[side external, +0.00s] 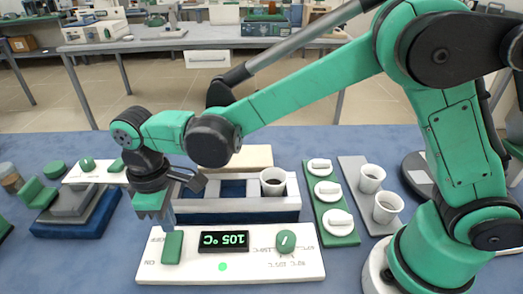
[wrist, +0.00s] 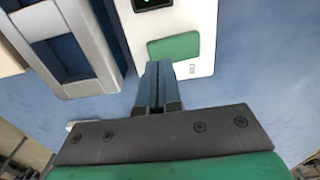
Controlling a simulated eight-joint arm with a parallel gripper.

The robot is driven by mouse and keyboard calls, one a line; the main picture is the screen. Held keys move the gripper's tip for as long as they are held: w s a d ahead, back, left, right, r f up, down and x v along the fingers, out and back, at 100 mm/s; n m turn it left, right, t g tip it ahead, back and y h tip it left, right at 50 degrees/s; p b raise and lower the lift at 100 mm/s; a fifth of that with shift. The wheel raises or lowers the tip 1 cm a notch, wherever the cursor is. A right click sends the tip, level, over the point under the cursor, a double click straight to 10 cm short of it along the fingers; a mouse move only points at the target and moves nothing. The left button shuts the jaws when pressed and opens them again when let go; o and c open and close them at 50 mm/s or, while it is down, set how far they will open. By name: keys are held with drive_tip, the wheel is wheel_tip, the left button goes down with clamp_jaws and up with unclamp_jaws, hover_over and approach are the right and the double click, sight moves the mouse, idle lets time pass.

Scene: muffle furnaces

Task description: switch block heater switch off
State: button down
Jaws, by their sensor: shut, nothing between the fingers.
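The block heater has a white front panel (side external: 230,268) with a green rocker switch (side external: 172,247) at its left end. The switch (wrist: 174,47) also shows in the wrist view. Small lettering stands beside the switch, with ON at the near end and OFF at the far end. The lit display (side external: 223,241) reads 105 °C, upside down in the side view. A green knob (side external: 285,241) sits to its right. My gripper (side external: 168,222) is shut and empty, pointing down at the far end of the switch. Its closed fingertips (wrist: 158,66) lie close to the switch edge; I cannot tell whether they touch.
To the right are a green strip with white lids (side external: 338,221) and a grey tray with cups (side external: 387,207). A blue-based device (side external: 75,212) stands left.

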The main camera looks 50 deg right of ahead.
sight(175, 234)
drive_tip(key=shift+f, duration=1.25)
idle(0.4)
drive_tip(key=shift+r, duration=3.55)
drive_tip(key=shift+d, duration=0.2)
drive_tip(key=s+d+r+m+t, duration=0.1)
drive_tip(key=s+d+m+t, duration=0.1)
drive_tip(key=d, duration=0.4)
drive_tip(key=s+d+r+m+t, duration=0.1)
drive_tip(key=s+d+m+t, duration=0.1)
drive_tip(key=d+m, duration=0.2)
drive_tip(key=s+d+r+m+t, duration=0.1)
drive_tip(key=s+d+m+t, duration=0.2)
drive_tip(key=d, duration=0.7)
drive_tip(key=shift+s, duration=0.1)
